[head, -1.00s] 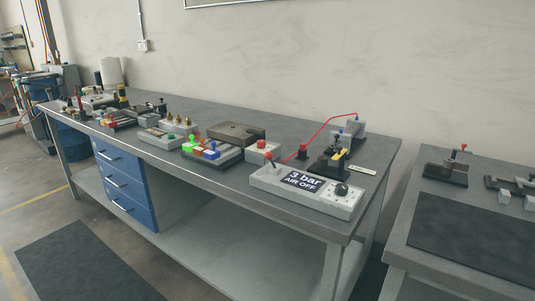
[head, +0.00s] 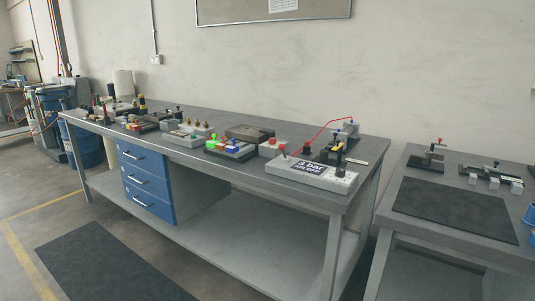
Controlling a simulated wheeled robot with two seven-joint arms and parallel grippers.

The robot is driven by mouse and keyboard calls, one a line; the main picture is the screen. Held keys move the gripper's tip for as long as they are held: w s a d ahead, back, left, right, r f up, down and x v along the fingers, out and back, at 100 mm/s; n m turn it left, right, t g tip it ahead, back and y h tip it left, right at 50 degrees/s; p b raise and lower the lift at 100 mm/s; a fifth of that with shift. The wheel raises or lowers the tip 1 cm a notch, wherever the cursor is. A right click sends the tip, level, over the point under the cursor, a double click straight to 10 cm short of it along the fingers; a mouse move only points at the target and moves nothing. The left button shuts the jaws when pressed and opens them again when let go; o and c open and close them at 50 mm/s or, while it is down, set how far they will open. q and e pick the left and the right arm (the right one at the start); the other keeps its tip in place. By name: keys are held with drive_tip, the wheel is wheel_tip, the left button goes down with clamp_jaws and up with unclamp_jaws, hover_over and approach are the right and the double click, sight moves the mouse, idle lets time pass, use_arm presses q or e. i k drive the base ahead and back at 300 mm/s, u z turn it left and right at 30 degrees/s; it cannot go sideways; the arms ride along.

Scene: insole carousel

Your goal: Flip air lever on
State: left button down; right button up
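A light grey control box (head: 310,174) sits near the front right of the long workbench. Its dark label (head: 313,168) reads "3 bar" with a smaller line that is hard to read now. A small lever with a red tip (head: 282,151) stands at the box's left end and leans to the left. A dark round knob (head: 340,170) is at its right end. Neither of my grippers shows in the head view.
The long grey workbench (head: 275,189) holds several fixtures to the left of the box. A red hose (head: 325,127) arcs behind it. A second table (head: 403,225) with a dark mat (head: 455,210) stands at right. Blue drawers (head: 150,180) hang under the bench. Open floor with a dark mat (head: 110,262) lies in front.

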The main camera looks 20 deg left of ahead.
sight(281, 146)
drive_tip(key=u, duration=0.3)
drive_tip(key=i, duration=1.4)
drive_tip(key=z, duration=0.25)
